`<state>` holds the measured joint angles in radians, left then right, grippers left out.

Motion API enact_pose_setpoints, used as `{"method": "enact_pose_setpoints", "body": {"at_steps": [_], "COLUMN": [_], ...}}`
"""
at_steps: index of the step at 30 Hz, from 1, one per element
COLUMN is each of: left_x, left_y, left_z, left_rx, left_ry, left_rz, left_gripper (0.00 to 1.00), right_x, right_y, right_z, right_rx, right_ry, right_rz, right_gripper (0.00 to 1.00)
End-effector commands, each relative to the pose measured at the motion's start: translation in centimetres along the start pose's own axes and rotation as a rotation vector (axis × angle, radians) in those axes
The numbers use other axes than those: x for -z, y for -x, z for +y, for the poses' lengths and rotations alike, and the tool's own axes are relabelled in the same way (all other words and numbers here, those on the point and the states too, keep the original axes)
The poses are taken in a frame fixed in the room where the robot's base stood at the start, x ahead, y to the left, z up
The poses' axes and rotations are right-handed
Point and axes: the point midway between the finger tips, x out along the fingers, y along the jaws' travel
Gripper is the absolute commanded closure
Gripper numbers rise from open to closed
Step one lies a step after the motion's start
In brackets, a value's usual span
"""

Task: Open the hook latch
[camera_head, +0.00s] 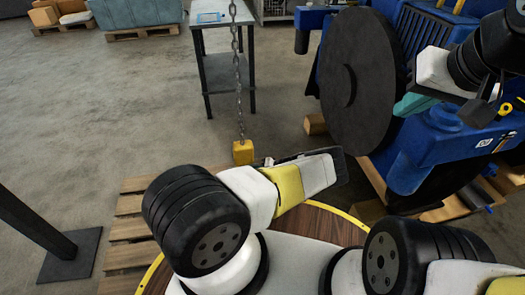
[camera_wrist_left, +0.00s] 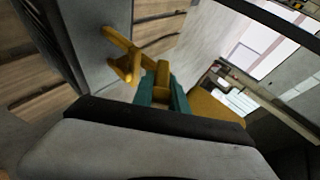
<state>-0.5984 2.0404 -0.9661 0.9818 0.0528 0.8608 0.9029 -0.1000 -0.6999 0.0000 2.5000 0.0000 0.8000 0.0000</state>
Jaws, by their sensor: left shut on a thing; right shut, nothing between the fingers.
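In the left wrist view, the yellow hook latch (camera_wrist_left: 124,62) stands out from a grey panel (camera_wrist_left: 88,30). The teal fingers of my left gripper (camera_wrist_left: 161,85) are shut on a yellow part beside the hook, which looks like part of the same latch. I cannot tell whether the hook is engaged; its far end is partly hidden. In the head view, my left arm reaches forward over the round wooden table, and its fingers are hidden. My right gripper (camera_head: 412,104) shows teal fingertips at the upper right, in front of the blue engine, shut and empty.
A chain (camera_head: 238,75) with a yellow block (camera_head: 243,152) hangs just beyond my left arm. The blue engine (camera_head: 420,150) with its large dark disc (camera_head: 350,85) stands at the right. A grey bench (camera_head: 226,72) stands behind. Open floor lies at left.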

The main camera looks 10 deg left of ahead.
Motion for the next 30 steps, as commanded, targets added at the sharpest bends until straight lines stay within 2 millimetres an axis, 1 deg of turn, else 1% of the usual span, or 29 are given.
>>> {"method": "enact_pose_setpoints", "body": {"at_steps": [16,17,18,20,30], "left_x": [-0.02,-0.02,-0.02,-0.02,0.01], "left_y": [-0.09,-0.09,-0.09,-0.09,0.14], "left_z": [0.15,0.15,0.15,0.14,0.11], "left_rx": [0.022,0.022,0.022,0.022,0.022], "left_ry": [-0.01,-0.01,-0.01,-0.01,-0.01], "left_rz": [0.0,0.0,0.0,0.0,0.0], "left_gripper": [1.0,0.8,0.72,0.6,0.6], "right_x": [0.0,0.0,0.0,0.0,0.0], "right_y": [0.01,0.0,0.01,0.01,0.0], "right_z": [0.0,0.0,0.0,0.0,0.0], "right_rx": [0.0,0.0,0.0,0.0,0.0], "right_ry": [0.0,0.0,0.0,0.0,0.0], "right_rz": [0.0,0.0,0.0,0.0,0.0], "right_gripper": [1.0,1.0,1.0,1.0,1.0]}}
